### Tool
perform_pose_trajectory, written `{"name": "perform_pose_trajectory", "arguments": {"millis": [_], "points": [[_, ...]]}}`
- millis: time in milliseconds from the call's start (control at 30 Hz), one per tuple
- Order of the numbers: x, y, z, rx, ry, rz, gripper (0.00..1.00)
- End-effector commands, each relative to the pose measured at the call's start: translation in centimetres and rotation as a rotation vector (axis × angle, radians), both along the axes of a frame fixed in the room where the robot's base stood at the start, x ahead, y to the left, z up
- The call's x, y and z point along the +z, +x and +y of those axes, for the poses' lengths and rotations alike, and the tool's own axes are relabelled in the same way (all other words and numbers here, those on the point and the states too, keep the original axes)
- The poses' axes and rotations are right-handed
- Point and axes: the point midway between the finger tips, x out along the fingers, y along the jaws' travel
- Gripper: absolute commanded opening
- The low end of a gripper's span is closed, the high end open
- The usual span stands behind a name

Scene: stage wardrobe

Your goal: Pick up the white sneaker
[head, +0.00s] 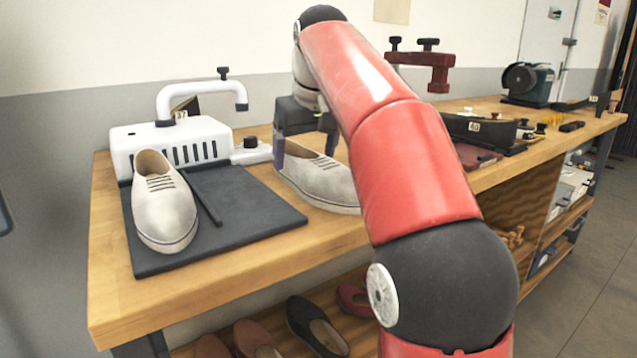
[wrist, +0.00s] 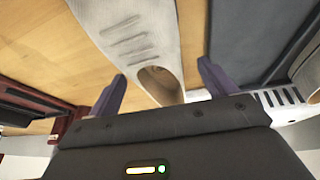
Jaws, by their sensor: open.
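Two off-white lace-up sneakers stand on the bench. One sneaker (head: 318,180) is on the bare wood right of the black mat, partly hidden behind my arm. The other sneaker (head: 164,210) stands on the mat. My gripper (head: 304,148) is over the heel end of the right-hand sneaker. In the wrist view, my gripper's (wrist: 162,72) two purple fingers are apart, one on each side of that sneaker's (wrist: 128,35) heel opening. I cannot tell whether they touch it. Nothing is held.
A white press (head: 135,140) with a curved arm stands behind the black mat (head: 250,208). A red clamp (head: 432,68), a dark tool case (head: 480,128) and a grinder (head: 527,85) are farther right. Several shoes lie on the lower shelf. The bench's front left wood is clear.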

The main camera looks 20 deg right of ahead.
Motion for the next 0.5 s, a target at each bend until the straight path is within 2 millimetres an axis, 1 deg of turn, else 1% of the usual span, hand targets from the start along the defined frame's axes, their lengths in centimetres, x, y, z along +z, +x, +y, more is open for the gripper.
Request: {"name": "perform_pose_trajectory", "arguments": {"millis": [33, 200, 300, 467, 500], "points": [[-1.0, 0.2, -0.1, -0.001, 0.000, 0.002, 0.84], [-3.4, 1.1, -0.2, 0.000, 0.000, 0.002, 0.84], [-3.8, 1.4, -0.2, 0.000, 0.000, -0.001, 0.84], [-3.7, 1.4, -0.2, -0.001, 0.001, -0.001, 0.84], [-3.7, 1.4, -0.2, -0.001, 0.001, -0.001, 0.81]]}}
